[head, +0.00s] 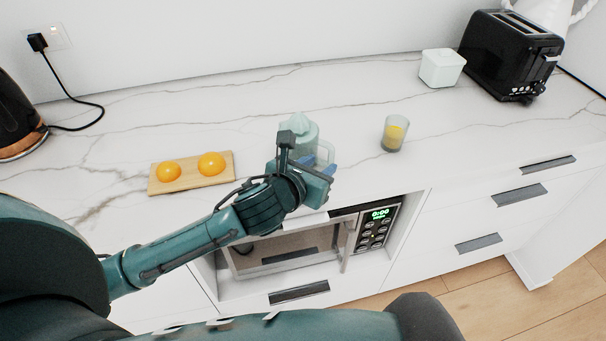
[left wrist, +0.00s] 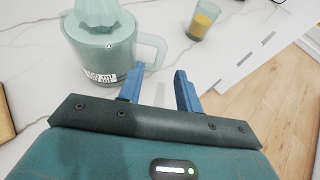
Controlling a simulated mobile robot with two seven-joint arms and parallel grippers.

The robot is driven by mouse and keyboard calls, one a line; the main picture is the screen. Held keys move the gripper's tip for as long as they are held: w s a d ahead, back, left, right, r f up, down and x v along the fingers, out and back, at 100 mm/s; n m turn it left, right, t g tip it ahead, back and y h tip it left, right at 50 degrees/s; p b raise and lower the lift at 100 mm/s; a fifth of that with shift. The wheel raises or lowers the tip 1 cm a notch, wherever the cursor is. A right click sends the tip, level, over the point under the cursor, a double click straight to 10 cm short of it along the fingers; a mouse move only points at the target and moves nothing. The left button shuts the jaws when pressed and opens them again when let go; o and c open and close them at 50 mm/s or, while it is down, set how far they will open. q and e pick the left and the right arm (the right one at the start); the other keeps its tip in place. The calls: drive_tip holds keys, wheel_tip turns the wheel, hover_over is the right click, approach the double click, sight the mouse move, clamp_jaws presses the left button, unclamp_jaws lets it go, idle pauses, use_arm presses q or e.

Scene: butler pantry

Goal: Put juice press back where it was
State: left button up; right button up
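The juice press (head: 303,130) is pale green with a ribbed cone on top and a looped handle. It stands upright on the marble counter, partly hidden behind my left gripper (head: 320,165) in the head view. In the left wrist view the press (left wrist: 100,50) is at the upper left, its handle turned toward the gripper. The blue fingers of my left gripper (left wrist: 157,80) are apart, with nothing held between them. The fingertips are close to the handle; I cannot tell whether they touch it. My right gripper is not in view.
A wooden board (head: 190,187) with two orange halves lies left of the press. A glass of orange juice (head: 394,135) stands to its right. A white container (head: 442,68) and black toaster (head: 510,55) are at back right. A microwave (head: 300,250) sits below the counter.

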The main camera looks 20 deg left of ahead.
use_arm(q)
drive_tip(key=v, duration=0.7)
drive_tip(key=s+f+n+g, duration=0.1)
drive_tip(key=s+f+n, duration=0.3)
drive_tip(key=n, duration=0.7)
drive_tip(key=s+f+n+g, duration=0.1)
drive_tip(key=s+f+n, duration=0.3)
drive_tip(key=f+n, duration=0.5)
drive_tip(key=s+f+n, duration=0.4)
drive_tip(key=f+n, duration=0.3)
drive_tip(key=n, duration=0.8)
drive_tip(key=shift+d+f+g+h, duration=0.2)
drive_tip(key=shift+g+h, duration=0.1)
drive_tip(key=shift+g, duration=0.1)
drive_tip(key=shift+s, duration=0.1)
